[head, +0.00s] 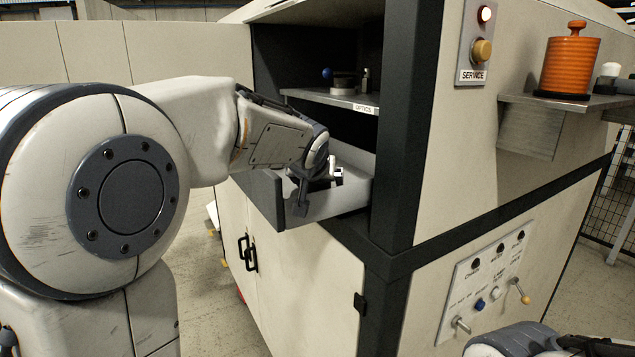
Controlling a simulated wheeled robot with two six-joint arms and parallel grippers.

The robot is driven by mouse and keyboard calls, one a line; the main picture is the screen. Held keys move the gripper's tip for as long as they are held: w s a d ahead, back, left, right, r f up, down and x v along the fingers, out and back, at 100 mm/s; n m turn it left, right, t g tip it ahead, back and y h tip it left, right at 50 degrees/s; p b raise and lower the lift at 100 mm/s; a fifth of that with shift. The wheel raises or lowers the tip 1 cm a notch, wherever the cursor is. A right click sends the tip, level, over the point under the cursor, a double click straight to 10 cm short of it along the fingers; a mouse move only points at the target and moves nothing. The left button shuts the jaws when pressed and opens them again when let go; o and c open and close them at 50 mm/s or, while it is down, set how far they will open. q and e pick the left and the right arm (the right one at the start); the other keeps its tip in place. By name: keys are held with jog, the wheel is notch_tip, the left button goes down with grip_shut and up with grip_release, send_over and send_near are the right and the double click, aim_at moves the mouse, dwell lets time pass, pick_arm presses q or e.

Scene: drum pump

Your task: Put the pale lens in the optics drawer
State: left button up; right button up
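The optics drawer (345,201) is pulled open in the cabinet, below a shelf with an OPTICS label (363,108). My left gripper (314,187) reaches in over the open drawer, with its fingers pointing down at the drawer's level. The wrist and fingers cover much of the drawer's inside. I cannot tell whether the fingers are open or shut, or whether they hold anything. I cannot make out the pale lens. Only part of my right arm (515,341) shows at the bottom right edge, and its fingertips cannot be made out.
The shelf (330,98) above the drawer bears a blue-knobbed item (340,79). A dark cabinet post (405,130) stands right of the drawer. An orange ribbed container (570,65) stands on a side ledge (540,118). A control panel (485,285) is lower right. Closed doors (290,265) lie below.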

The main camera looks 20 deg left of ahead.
pick_arm(q)
jog(key=shift+r, duration=0.1)
jog(key=b+v, duration=0.3)
jog(key=v, duration=0.8)
jog(key=shift+s, duration=0.1)
jog(key=shift+s+r, duration=0.35)
jog(key=shift+d, duration=0.1)
